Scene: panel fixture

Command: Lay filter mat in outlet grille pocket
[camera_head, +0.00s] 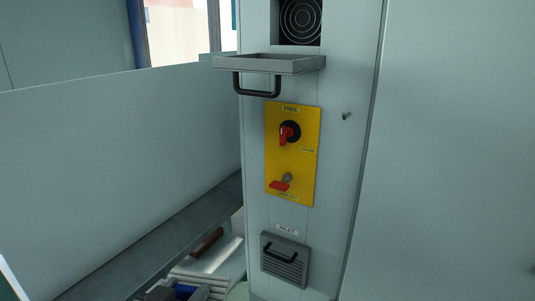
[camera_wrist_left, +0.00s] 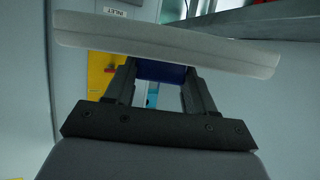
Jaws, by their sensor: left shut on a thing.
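In the wrist view my left gripper (camera_wrist_left: 160,72) is shut on a pale, flat filter mat (camera_wrist_left: 165,42). The mat lies across both fingers and hides their tips.
A yellow plate (camera_head: 292,155) with two red handles sits below the outlet grille. The louvred inlet grille (camera_head: 285,259) is closed lower down. A small knob (camera_head: 346,116) sticks out at right. Space before the panel looks clear.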

